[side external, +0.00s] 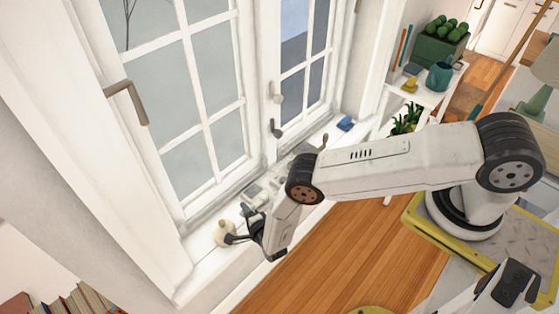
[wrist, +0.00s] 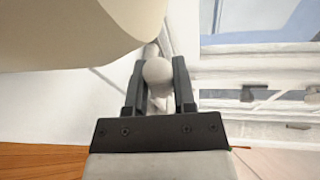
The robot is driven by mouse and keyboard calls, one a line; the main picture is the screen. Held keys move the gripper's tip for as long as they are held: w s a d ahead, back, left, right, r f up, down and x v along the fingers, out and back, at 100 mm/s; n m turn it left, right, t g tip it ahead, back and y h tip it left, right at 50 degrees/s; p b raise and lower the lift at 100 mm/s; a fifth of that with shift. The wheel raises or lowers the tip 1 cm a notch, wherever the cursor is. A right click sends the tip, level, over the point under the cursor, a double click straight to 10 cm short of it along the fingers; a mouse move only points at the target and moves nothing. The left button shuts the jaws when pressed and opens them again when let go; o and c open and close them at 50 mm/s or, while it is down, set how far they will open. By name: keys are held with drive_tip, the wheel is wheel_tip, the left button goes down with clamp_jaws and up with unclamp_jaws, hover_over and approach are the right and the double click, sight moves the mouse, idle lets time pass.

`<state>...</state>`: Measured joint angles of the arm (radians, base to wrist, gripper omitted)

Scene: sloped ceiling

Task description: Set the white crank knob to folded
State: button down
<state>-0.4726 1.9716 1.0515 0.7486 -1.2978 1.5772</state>
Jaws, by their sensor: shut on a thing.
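In the wrist view, the white crank knob (wrist: 157,72) is a pale round ball between the two dark fingers of my gripper (wrist: 158,82). My gripper is shut on it. Part of a pale arm shows behind and below the knob, but the fingers hide much of it. In the side external view, my gripper (side external: 248,226) is low at the window sill (side external: 195,247), near its left end. I cannot make out the knob there, nor how far the crank is folded.
A cream rounded object (side external: 222,232) sits on the sill beside my gripper; a large cream shape (wrist: 65,30) fills the wrist view's upper left. Small items line the sill, including a blue one (side external: 345,124). A brown window handle (side external: 127,100) juts out above. Wood floor (side external: 355,245) lies below.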

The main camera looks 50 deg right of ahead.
drive_tip(key=shift+c, duration=2.2)
unclamp_jaws()
drive_tip(key=shift+s, duration=0.1)
drive_tip(key=v, duration=0.7)
drive_tip(key=shift+s, duration=0.3)
drive_tip(key=shift+a, duration=0.1)
